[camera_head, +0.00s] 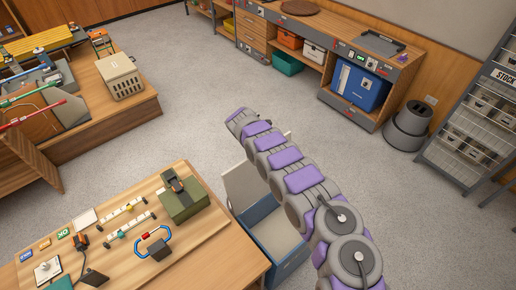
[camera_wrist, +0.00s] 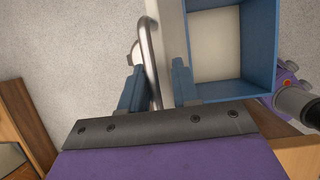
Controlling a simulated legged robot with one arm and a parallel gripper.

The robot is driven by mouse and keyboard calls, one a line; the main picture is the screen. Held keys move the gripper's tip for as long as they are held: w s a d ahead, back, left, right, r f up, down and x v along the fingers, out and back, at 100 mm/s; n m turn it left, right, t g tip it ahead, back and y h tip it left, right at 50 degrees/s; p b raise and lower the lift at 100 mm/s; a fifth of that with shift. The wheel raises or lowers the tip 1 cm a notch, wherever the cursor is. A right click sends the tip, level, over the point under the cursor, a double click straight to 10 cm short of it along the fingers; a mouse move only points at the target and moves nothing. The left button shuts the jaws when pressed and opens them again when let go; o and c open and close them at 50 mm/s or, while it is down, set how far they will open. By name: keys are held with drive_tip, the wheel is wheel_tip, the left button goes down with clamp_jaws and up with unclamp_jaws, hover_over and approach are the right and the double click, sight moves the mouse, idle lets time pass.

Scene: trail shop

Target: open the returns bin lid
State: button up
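The returns bin (camera_head: 285,264) is a blue box on the floor beside the wooden counter, partly covered by my arm in the head view. Its pale grey lid (camera_head: 241,186) stands raised at the back left, and the inside shows. In the wrist view the blue bin (camera_wrist: 262,45) is open, with a pale floor inside. The lid (camera_wrist: 171,25) is seen nearly edge-on, with a curved metal handle (camera_wrist: 149,55) on its left side. My gripper (camera_wrist: 157,78) has its blue fingers apart, one on each side of the handle bar, with a gap showing. Finger contact is unclear.
The wooden counter (camera_head: 215,254) with a green box (camera_head: 183,200) and small tools stands close left of the bin. A grey bucket-like container (camera_head: 408,125) and a wire stock rack (camera_head: 470,125) stand at right. The grey floor behind the bin is clear.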

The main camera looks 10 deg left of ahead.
drive_tip(key=shift+o, duration=0.6)
drive_tip(key=shift+a, duration=0.1)
drive_tip(key=shift+r, duration=0.1)
drive_tip(key=shift+s+r, duration=0.15)
drive_tip(key=shift+r, duration=0.35)
drive_tip(key=v, duration=1.6)
drive_tip(key=shift+a+b, duration=0.3)
drive_tip(key=shift+b, duration=0.15)
drive_tip(key=shift+s+f, duration=0.15)
drive_tip(key=shift+s, duration=0.05)
